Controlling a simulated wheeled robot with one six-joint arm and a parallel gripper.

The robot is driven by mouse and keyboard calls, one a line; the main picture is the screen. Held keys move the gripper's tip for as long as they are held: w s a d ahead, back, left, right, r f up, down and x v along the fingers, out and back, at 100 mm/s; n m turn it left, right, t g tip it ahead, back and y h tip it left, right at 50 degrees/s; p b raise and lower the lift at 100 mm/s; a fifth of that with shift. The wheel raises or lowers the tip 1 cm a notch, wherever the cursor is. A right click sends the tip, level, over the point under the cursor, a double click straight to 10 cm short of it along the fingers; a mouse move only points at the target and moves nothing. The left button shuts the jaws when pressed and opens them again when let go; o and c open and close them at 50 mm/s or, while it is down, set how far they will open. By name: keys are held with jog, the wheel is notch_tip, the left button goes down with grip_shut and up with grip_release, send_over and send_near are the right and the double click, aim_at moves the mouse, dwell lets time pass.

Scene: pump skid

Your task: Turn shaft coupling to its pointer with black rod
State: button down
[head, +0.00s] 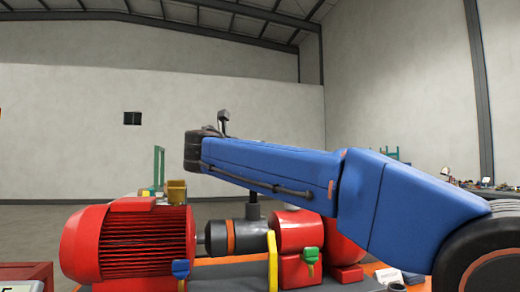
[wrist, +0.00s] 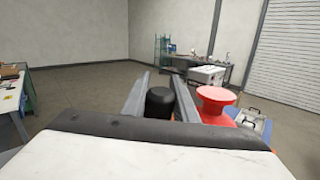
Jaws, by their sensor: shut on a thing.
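The shaft coupling (head: 218,238) is a dark cylinder with an orange stripe, lying between the red motor and the red pump in the head view. A yellow upright plate (head: 272,262), which may be the pointer, stands at its right end. The black rod (head: 254,208) stands upright at the top of the coupling; whether it sits in a hole is unclear. In the wrist view, the black rod's rounded top (wrist: 160,101) is between the two grey fingers of my gripper (wrist: 160,92), which is shut on it. My blue arm hides the gripper in the head view.
The red finned motor (head: 130,243) is left of the coupling and the red pump (head: 298,230) is right. A blue handle (head: 180,268) and a green handle (head: 311,255) stick out in front. A red flange (wrist: 216,98) is close to the right finger.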

jog(key=s+d+f+m+h, duration=0.3)
jog(key=s+f+m+h, duration=0.2)
jog(key=s, duration=0.5)
jog(key=s+d+f+m+h, duration=0.3)
jog(key=s+f+m, duration=0.3)
jog(key=s+m, duration=0.2)
jog(key=shift+s+f+t+h, duration=0.2)
jog(key=shift+s+t+h, duration=0.1)
jog(key=shift+s+h, duration=0.8)
dwell(1.8)
jog(key=shift+s, duration=0.25)
jog(key=s+d+r, duration=0.1)
jog(key=s+r, duration=0.2)
jog(key=s, duration=0.2)
jog(key=shift+s+d+r, duration=0.2)
jog(key=shift+s+d, duration=0.1)
jog(key=shift+s, duration=0.1)
dwell(1.3)
jog(key=shift+s+r, duration=0.1)
jog(key=shift+s, duration=0.05)
dwell(0.7)
